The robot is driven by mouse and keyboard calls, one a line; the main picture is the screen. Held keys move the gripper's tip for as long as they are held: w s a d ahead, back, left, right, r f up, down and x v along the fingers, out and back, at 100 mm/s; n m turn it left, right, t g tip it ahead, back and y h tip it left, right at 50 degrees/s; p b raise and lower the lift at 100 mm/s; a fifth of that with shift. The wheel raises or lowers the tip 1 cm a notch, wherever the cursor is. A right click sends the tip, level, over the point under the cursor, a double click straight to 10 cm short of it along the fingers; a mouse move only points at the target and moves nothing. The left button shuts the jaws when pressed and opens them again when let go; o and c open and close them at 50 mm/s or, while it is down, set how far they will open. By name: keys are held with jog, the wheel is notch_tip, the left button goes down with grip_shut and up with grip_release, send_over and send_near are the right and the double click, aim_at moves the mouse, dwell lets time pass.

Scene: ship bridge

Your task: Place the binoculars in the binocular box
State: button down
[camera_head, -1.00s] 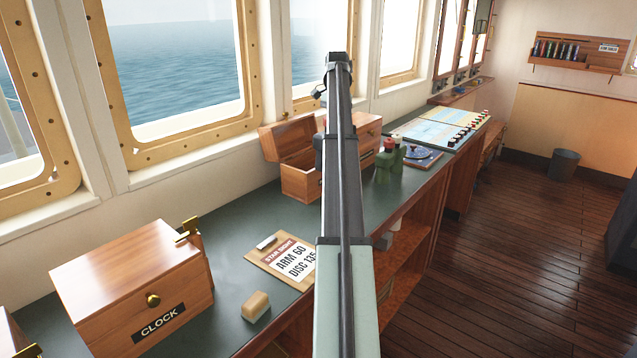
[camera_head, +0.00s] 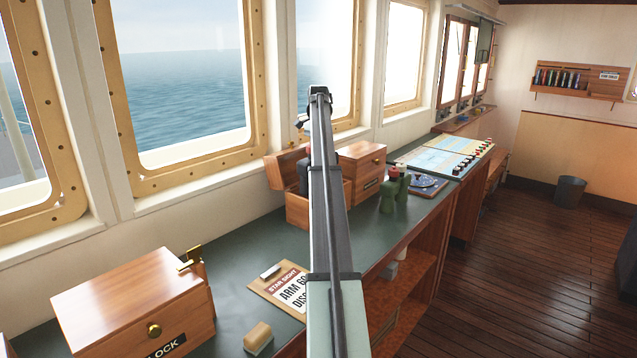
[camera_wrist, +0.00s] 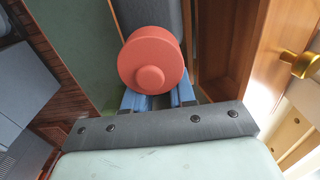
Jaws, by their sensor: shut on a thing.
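The green, two-barrelled binoculars (camera_head: 394,190) stand upright on the counter, right of my arm in the head view. The open wooden box (camera_head: 297,214), lid tilted back, stands left of them, partly behind my arm. A dark shape (camera_head: 303,178) shows at its opening; I cannot tell whether it is my gripper or its load. My gripper (camera_wrist: 159,101) has blue fingers closed around a red, round-capped thing (camera_wrist: 150,68) with a dark grey body in the wrist view. A brown wooden interior lies beside it on the right. My arm hides the grip in the head view.
A closed wooden box (camera_head: 362,165) stands right of the open one. The chart (camera_head: 445,157) lies farther along. Bare counter (camera_head: 235,245) shows between the boxes.

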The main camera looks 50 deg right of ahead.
notch_tip(320, 180, down, 11)
jog(key=shift+r, duration=0.15)
dwell(0.6)
jog(key=c, duration=0.9)
grip_release()
notch_tip(320, 180, up, 12)
